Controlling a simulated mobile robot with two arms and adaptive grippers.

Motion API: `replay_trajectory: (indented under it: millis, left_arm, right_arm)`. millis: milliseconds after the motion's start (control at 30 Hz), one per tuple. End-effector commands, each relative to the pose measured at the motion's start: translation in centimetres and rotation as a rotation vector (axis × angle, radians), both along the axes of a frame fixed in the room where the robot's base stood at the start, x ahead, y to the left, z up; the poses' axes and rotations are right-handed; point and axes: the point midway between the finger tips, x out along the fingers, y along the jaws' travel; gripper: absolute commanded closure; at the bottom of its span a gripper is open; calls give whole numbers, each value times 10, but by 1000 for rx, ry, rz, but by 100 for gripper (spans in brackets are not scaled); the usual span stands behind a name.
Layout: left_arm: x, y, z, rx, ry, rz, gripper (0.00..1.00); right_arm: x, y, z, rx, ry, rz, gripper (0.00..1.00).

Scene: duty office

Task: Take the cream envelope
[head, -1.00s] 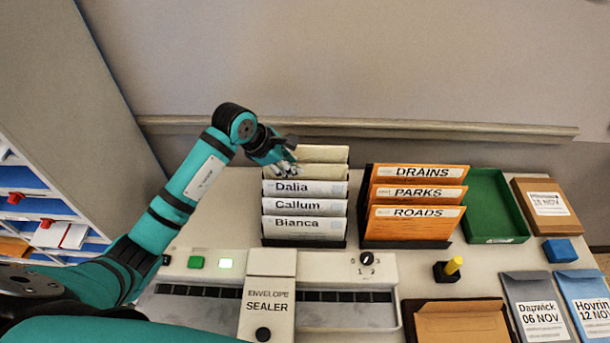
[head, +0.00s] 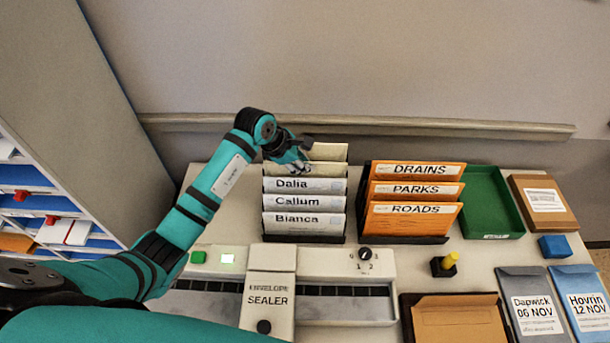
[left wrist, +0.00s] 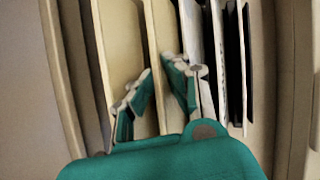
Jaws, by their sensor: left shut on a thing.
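The fingers partly hide the envelopes. My right gripper is not in view.
Orange folders (head: 412,221) stand in a rack to the right, beside a green tray (head: 490,234). An envelope sealer (head: 345,264) lies in front of the racks. A rail (head: 400,127) runs along the wall behind. A pigeonhole cabinet (head: 95,150) is at the left.

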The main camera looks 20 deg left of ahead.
Motion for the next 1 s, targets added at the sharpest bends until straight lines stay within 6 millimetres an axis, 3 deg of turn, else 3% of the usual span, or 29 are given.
replay_trajectory:
  millis: [367, 800, 1000]
  left_arm:
    - [5, 3, 9, 1, -19, 6, 100]
    - [4, 2, 85, 2, -19, 5, 100]
    - [3, 1, 102, 1, -12, 3, 100]
  right_arm:
    - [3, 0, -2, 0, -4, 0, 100]
    - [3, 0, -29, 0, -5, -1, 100]
    - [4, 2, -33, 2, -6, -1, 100]
